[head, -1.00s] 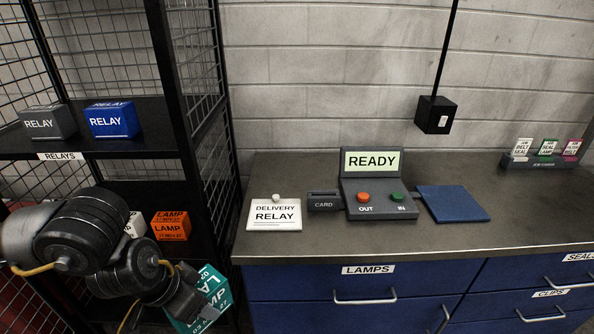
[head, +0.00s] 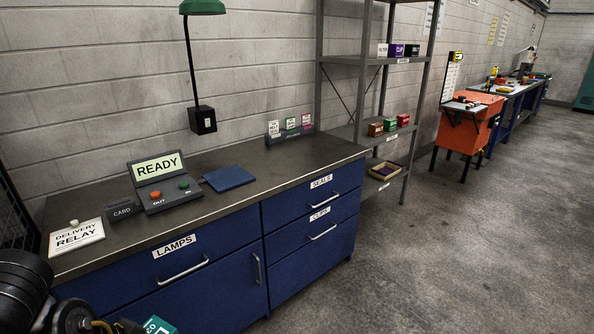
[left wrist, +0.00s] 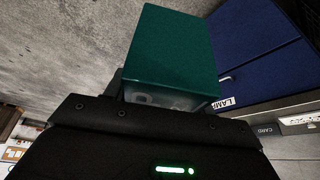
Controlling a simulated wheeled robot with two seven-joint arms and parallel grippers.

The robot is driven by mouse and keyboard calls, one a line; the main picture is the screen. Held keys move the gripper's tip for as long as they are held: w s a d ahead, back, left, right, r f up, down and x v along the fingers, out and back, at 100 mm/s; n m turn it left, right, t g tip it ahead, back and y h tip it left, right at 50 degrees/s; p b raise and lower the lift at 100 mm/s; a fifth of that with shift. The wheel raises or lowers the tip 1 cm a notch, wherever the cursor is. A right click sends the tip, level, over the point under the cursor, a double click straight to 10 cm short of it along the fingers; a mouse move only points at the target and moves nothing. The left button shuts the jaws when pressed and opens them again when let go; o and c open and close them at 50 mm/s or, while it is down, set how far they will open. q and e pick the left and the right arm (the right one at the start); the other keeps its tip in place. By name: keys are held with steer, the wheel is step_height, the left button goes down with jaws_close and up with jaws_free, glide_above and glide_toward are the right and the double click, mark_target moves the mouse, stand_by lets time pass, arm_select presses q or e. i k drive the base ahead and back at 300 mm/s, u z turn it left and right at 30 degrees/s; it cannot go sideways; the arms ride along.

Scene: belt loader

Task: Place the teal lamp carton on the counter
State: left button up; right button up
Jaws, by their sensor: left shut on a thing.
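The teal lamp carton shows only as a small corner at the bottom left of the head view (head: 158,325). In the left wrist view the teal carton (left wrist: 172,48) fills the upper middle, held at my left gripper (left wrist: 165,100), which is shut on it. The finger contact is mostly hidden by the gripper body. The counter (head: 225,165) has a dark grey top over blue drawers. The carton is in front of the drawers, at the counter's left end. My right gripper is not in view.
Bare top lies between mat and front edge. A grey shelf (head: 375,60) stands to the right.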

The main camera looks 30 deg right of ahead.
mark_target(313, 153)
steer(key=u, duration=0.55)
steer(key=k, duration=0.1)
steer(key=z, duration=1.95)
steer(key=i, duration=1)
steer(key=z, duration=0.8)
steer(key=i, duration=1.45)
steer(key=u, duration=0.7)
steer(key=i, duration=0.9)
steer(key=u, duration=0.6)
